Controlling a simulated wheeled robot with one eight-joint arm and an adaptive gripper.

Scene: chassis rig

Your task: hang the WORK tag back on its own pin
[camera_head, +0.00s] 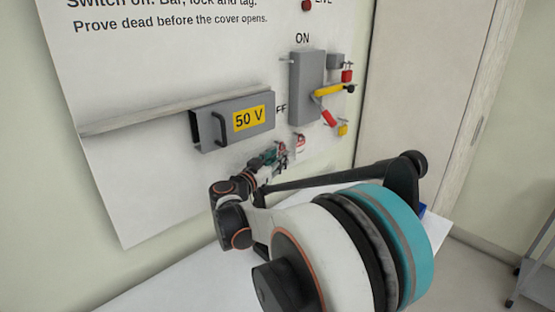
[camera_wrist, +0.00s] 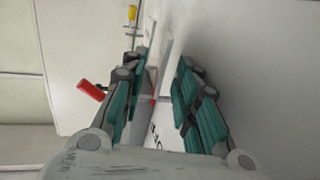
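My gripper (camera_wrist: 160,75) is close to the white board, its two teal-padded fingers apart on either side of a gap. In the head view my gripper (camera_head: 280,153) is small, below the right end of the 50 V cover. A thin pale strip with a red edge (camera_wrist: 153,101) shows between the fingers, seen nearly edge-on; I cannot tell whether it is the WORK tag. Dark letters show partly near the palm and cannot be read. A small white and red tag (camera_head: 300,141) hangs just right of my gripper. Its word is too small to read, and the WORK pin cannot be singled out.
The grey 50 V cover (camera_head: 207,133) with its black handle is up and left of my gripper. The grey switch box (camera_head: 306,85) has a yellow lever (camera_head: 328,91), red padlock (camera_head: 347,75) and red grip (camera_head: 328,118) beside it. A white table (camera_head: 190,284) lies below.

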